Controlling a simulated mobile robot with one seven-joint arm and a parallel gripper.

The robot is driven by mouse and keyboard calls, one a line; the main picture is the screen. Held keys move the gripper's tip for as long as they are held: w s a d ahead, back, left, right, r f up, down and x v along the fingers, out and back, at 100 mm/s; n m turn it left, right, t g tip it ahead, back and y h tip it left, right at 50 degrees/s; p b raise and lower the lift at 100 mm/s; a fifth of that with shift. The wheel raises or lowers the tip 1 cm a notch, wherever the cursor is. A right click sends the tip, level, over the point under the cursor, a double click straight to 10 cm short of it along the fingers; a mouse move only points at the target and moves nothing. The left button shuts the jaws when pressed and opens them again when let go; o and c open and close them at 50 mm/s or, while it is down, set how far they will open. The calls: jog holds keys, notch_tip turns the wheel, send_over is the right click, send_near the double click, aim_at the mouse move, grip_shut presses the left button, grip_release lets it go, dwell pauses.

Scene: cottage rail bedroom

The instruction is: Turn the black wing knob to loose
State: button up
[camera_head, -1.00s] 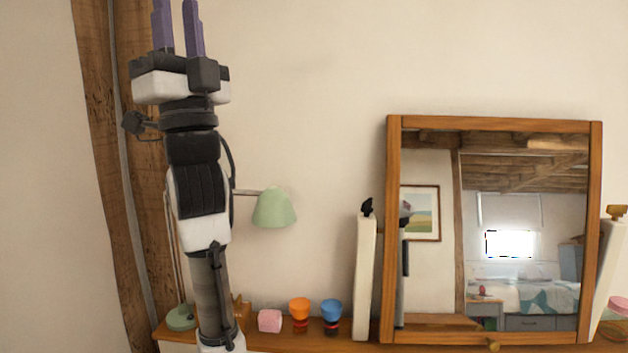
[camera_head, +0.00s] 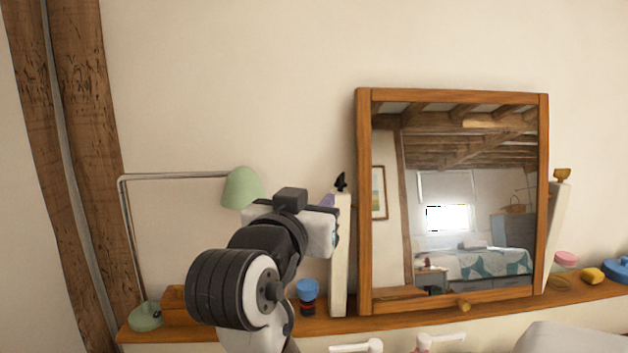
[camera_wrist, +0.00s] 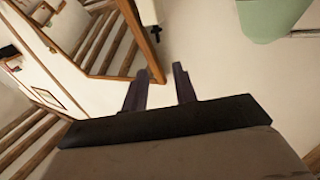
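The black wing knob (camera_head: 341,182) sits on top of the cream post at the left side of the tilting mirror (camera_head: 363,200). In the wrist view the knob (camera_wrist: 155,33) shows small and dark near the top, beyond my fingertips. My gripper (camera_wrist: 160,68) is open, with two purple fingers apart and nothing between them. In the head view its fingers are mostly hidden behind my wrist, just left of and below the knob. The gripper looks apart from the knob. I cannot read any mark on the knob.
A green lamp (camera_head: 242,188) stands left of the post, its shade close to my wrist. A blue-and-black cup (camera_head: 308,291) stands on the wooden shelf (camera_head: 400,314) below. The wall above the mirror is clear.

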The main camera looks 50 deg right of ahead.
aim_at(337, 179)
jog(key=p+x, duration=0.3)
jog(key=x, duration=1)
jog(key=shift+w+d+f+p, duration=0.1)
jog(key=shift+d+f+p, duration=0.05)
jog(key=shift+d+p, duration=0.25)
grip_shut()
